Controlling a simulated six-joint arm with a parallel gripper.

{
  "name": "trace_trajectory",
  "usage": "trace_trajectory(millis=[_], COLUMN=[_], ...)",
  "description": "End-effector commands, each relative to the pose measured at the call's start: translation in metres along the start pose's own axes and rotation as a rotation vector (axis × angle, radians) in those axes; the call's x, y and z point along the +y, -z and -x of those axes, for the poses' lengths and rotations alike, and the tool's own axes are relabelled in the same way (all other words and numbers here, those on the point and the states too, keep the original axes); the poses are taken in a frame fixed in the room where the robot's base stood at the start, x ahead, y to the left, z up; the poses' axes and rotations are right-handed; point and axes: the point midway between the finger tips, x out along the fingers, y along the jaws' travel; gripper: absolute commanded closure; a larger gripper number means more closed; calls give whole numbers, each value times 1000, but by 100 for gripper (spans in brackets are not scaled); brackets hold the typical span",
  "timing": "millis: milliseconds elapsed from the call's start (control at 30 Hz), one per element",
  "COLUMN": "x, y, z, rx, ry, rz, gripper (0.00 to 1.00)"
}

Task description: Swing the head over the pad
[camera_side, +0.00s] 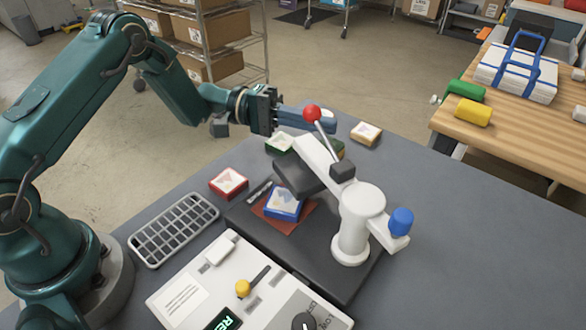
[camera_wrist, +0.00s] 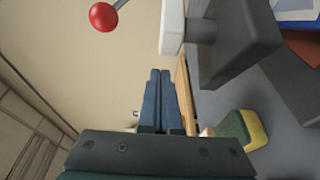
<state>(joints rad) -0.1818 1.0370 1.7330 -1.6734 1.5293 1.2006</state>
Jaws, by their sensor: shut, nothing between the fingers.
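The press head is a dark plate (camera_side: 298,178) under a white arm (camera_side: 318,160) on a white post. In the side view it appears just behind a blue block with a white top (camera_side: 284,203), which sits on a reddish-brown pad (camera_side: 300,222). How far the head overlaps the pad is unclear. A lever with a red ball (camera_side: 312,113) rises from the arm. My gripper (camera_side: 334,125) is shut and empty, its fingers level with the ball in the side view. In the wrist view the ball (camera_wrist: 103,16) is left of my fingers (camera_wrist: 160,72), apparently apart; the head (camera_wrist: 238,40) is right.
A blue knob (camera_side: 401,221) sticks out beside the post. A control box (camera_side: 245,285) and a grey rack (camera_side: 174,229) stand in front. A red block (camera_side: 228,183) and a green-and-yellow block (camera_wrist: 240,130) lie nearby. The table is clear at right.

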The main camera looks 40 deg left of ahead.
Motion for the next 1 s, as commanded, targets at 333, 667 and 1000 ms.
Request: trace_trajectory(millis=[333,667,1000], x=[1,1,0], y=[-20,-23,-40], z=[17,18,34], rx=[1,0,3], ry=[-1,-1,0], rz=[-1,-1,4], gripper=[100,100,100])
